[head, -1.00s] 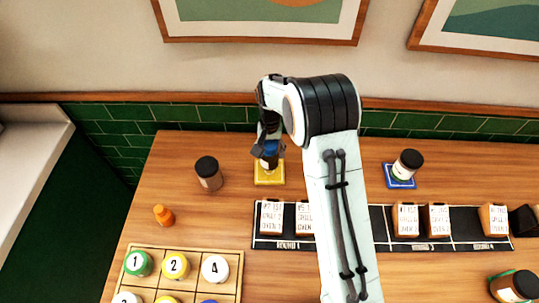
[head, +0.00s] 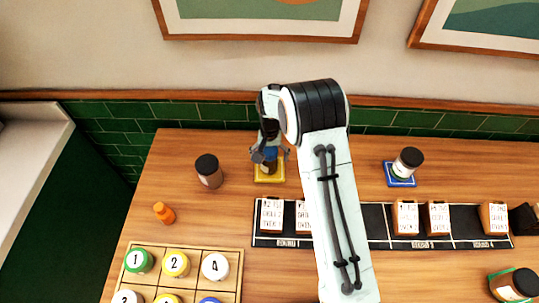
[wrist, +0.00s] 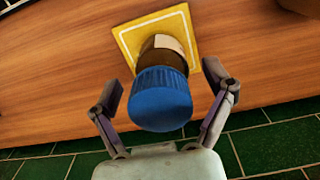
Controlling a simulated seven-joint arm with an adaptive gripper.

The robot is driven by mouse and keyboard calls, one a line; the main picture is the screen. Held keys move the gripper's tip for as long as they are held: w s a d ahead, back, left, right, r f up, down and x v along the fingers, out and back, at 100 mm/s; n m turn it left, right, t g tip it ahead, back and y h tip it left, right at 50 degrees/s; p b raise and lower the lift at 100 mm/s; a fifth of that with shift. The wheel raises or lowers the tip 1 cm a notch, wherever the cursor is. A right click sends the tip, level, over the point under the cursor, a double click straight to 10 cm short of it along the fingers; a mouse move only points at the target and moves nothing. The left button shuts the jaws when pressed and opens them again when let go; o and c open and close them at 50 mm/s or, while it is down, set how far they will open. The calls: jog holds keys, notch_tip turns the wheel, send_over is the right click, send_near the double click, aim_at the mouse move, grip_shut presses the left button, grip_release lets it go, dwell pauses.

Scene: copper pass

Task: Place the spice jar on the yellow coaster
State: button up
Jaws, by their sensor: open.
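The spice jar with a blue ribbed lid (wrist: 160,98) stands on the yellow coaster (wrist: 126,38) in the wrist view. Its brown body and pale label (wrist: 170,43) show beyond the lid. My gripper (wrist: 160,85) is open, with one finger on each side of the jar and a gap to both. In the head view the yellow coaster (head: 268,177) lies near the wall, with the jar (head: 269,167) on it partly hidden by my gripper (head: 270,157).
A dark-lidded jar (head: 208,171) stands left of the coaster and a small orange bottle (head: 164,212) nearer the front. A blue coaster (head: 390,181) at right bears another jar (head: 408,162). A black strip (head: 380,222) with cards and a numbered tray (head: 190,252) lie in front.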

notch_tip(320, 180, up, 11)
jog(key=shift+r, duration=0.7)
jog(key=shift+s+d+r, duration=0.2)
jog(key=shift+r, duration=0.05)
jog(key=s+d+r, duration=0.4)
jog(key=s, duration=0.3)
jog(key=s+d+r, duration=0.3)
jog(key=s+r, duration=0.2)
jog(key=s, duration=0.2)
jog(key=s+d+f+n, duration=0.1)
jog(key=s+d+f, duration=0.1)
jog(key=s, duration=1.4)
jog(key=shift+d+y, duration=0.4)
jog(key=shift+d, duration=0.1)
